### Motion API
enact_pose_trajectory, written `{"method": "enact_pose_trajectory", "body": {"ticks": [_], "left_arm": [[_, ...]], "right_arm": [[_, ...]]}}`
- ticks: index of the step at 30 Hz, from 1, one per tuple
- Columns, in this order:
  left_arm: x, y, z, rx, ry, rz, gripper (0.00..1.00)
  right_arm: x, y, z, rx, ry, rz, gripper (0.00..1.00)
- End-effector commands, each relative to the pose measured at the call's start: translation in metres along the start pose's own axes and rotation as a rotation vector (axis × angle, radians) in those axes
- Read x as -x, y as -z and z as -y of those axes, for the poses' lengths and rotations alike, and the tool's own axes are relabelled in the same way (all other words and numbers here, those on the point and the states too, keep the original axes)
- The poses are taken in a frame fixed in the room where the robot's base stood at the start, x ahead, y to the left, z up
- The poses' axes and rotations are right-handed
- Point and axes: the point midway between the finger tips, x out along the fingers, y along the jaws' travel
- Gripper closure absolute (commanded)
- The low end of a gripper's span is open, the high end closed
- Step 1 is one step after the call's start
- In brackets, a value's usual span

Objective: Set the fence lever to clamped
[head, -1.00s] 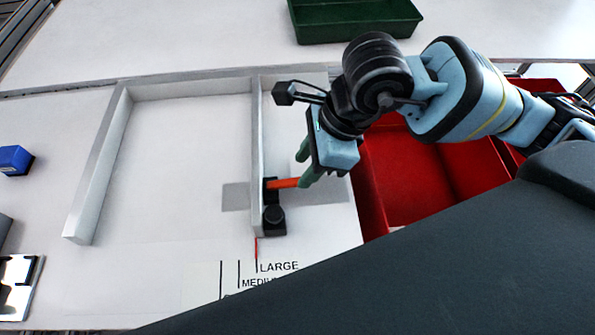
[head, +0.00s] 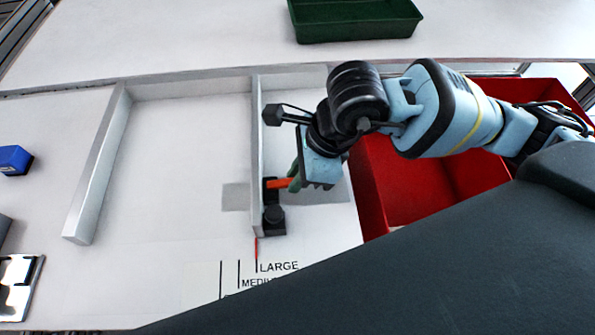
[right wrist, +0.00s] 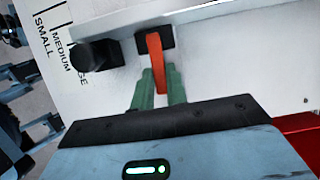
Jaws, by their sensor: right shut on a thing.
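The orange fence lever (head: 279,184) sticks out to the right from a small black mount on the fence (head: 257,150), a light grey upright rail. A black knob (head: 273,220) sits just below the mount. My right gripper (head: 294,180) is at the lever's outer end, its green fingers shut on it. In the right wrist view the lever (right wrist: 156,62) runs down between the two green fingertips (right wrist: 160,75), and the knob (right wrist: 97,56) is to its left. My left gripper is not in view.
A red bin (head: 400,200) stands right of the fence, under my right arm. A dark green tray (head: 355,25) is at the back. A blue block (head: 15,160) lies at the left. SMALL, MEDIUM and LARGE marks lie in front of the fence.

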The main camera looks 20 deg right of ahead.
Motion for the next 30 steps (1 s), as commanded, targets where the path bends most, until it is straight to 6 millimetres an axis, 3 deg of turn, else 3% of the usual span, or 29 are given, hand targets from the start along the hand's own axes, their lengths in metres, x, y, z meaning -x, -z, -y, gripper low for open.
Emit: {"method": "enact_pose_trajectory", "body": {"ticks": [12, 27, 28, 30], "left_arm": [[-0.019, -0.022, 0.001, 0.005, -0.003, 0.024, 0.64], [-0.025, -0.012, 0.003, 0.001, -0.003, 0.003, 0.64], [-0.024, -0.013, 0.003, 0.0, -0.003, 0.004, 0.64], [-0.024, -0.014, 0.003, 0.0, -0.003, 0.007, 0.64]], "right_arm": [[-0.009, 0.007, 0.0, -0.002, -0.004, 0.121, 1.0], [-0.006, 0.006, 0.0, 0.001, 0.0, 0.171, 1.0], [-0.006, 0.006, 0.0, 0.001, 0.0, 0.171, 0.82], [-0.006, 0.006, 0.0, 0.001, 0.0, 0.17, 0.73]]}}
